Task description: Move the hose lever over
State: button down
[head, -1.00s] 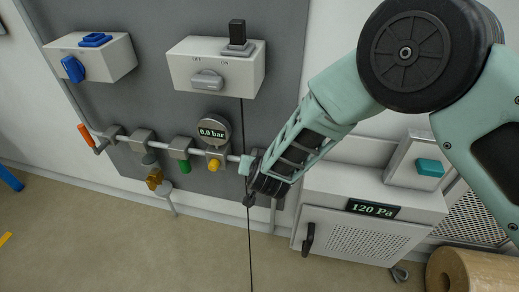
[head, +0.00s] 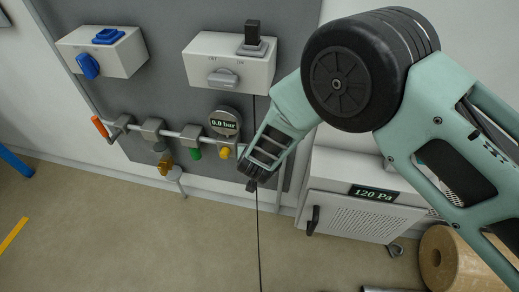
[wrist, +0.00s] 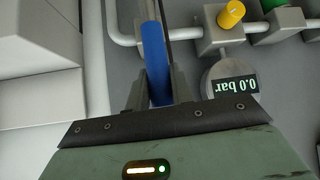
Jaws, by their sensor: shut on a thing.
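A blue lever (wrist: 153,50) runs between my two fingers in the wrist view, and I take it to be the hose lever. My gripper (wrist: 157,82) is shut on it, with one finger on each side. In the head view my gripper (head: 252,181) is low by the right end of the pipe run, just below and right of the pressure gauge (head: 224,122). The lever is hidden there behind my gripper and arm. The gauge reads 0.0 bar, and it also shows upside down in the wrist view (wrist: 234,87).
Yellow (head: 224,153) and green (head: 195,153) knobs and an orange handle (head: 100,127) sit along the pipe. A grey switch box (head: 232,62) is above. A white cabinet (head: 360,215) stands close on the right.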

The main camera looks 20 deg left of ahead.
jog(key=c, duration=1.2)
grip_release()
jog(key=shift+a, duration=0.1)
jog(key=shift+c, duration=0.2)
jog(key=v, duration=1.7)
jog(key=shift+p, duration=0.35)
jog(key=shift+s+r, duration=0.1)
jog(key=shift+r, duration=0.05)
